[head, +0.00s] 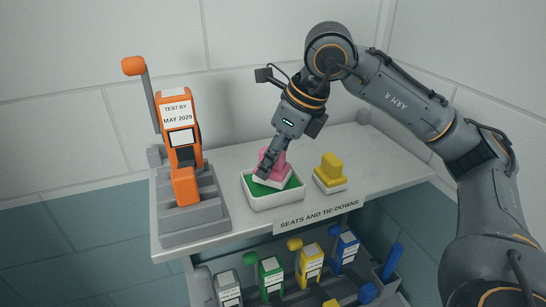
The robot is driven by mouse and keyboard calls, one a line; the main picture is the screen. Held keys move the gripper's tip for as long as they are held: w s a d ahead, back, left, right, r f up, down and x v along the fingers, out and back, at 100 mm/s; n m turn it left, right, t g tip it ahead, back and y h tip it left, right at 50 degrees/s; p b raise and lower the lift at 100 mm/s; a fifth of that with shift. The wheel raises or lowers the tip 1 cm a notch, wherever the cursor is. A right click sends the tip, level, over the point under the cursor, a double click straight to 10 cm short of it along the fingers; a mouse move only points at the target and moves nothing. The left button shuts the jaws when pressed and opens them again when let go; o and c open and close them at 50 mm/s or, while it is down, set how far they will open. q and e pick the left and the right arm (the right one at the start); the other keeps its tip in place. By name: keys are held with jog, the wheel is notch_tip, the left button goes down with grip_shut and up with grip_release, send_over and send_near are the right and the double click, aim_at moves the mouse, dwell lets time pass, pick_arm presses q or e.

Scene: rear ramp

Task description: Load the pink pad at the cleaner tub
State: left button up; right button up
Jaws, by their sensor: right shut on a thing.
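The pink pad (281,167) has a pink grip on top and a pale layer underneath. It is in the cleaner tub (262,204), a white tray with green inside, on the bench. My right gripper (266,164) reaches down from above and is shut on the pink pad's grip. The pad's lower part is at the green surface; I cannot tell how firmly it touches. My left gripper is not in view.
A yellow pad (331,170) sits on a white base right of the tub. An orange device (181,135) with a raised lever stands in a grey stepped holder (191,221) at left. Coloured tie-downs (309,262) stand on the shelf below. The bench label (319,216) reads "SEATS AND TIE-DOWNS".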

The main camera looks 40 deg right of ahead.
aim_at(262, 148)
dwell(0.3)
notch_tip(262, 148, up, 7)
jog(key=p, duration=0.5)
jog(key=shift+f, duration=0.1)
dwell(0.9)
